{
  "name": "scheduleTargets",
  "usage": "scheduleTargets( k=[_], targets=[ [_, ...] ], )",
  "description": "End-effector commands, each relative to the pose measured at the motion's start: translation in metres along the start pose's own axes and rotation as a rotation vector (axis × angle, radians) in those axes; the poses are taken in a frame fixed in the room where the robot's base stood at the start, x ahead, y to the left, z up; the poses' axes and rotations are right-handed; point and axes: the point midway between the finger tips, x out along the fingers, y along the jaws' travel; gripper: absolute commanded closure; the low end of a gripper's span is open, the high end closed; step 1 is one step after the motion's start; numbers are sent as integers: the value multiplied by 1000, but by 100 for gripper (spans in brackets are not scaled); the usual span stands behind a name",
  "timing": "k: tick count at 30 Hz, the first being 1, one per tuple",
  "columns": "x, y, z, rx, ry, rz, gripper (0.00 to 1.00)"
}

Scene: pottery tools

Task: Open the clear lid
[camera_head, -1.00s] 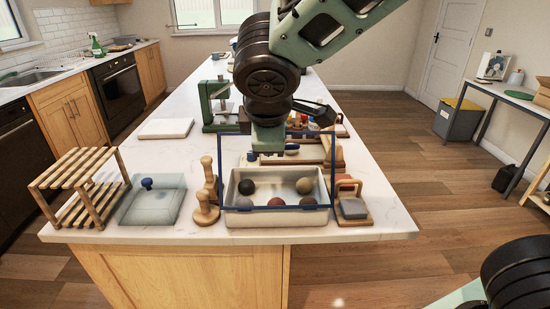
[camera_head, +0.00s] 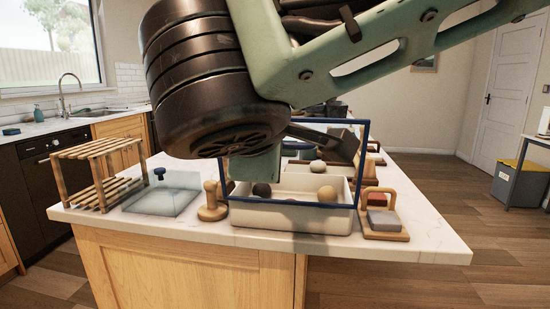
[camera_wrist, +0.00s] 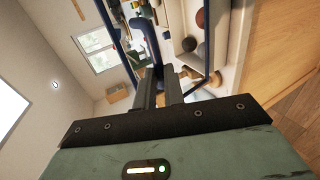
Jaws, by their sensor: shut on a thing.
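The clear lid with a blue frame (camera_head: 364,160) stands up steeply over the cream bin (camera_head: 290,216), its lower blue edge along the bin's front rim. In the wrist view a blue handle (camera_wrist: 146,35) crosses the clear lid (camera_wrist: 208,45). My gripper (camera_wrist: 158,72) is shut on this handle.
A wooden stamp (camera_head: 212,205) stands left of the bin, with a clear slab with a blue knob (camera_head: 162,198) and a slatted wooden rack (camera_head: 98,175) further left. A wooden-handled block tool (camera_head: 383,218) is close on the right. The front counter strip is narrow.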

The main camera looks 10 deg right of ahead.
Motion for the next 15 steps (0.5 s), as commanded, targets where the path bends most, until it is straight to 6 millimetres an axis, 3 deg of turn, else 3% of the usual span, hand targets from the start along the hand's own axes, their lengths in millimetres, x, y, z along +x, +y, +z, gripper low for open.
scheduleTargets(
  k=[1, 15],
  targets=[
    [6, -13, 2, -7, -13, -12, 100],
    [-1, -17, 0, -8, -16, -14, 100]
  ],
)
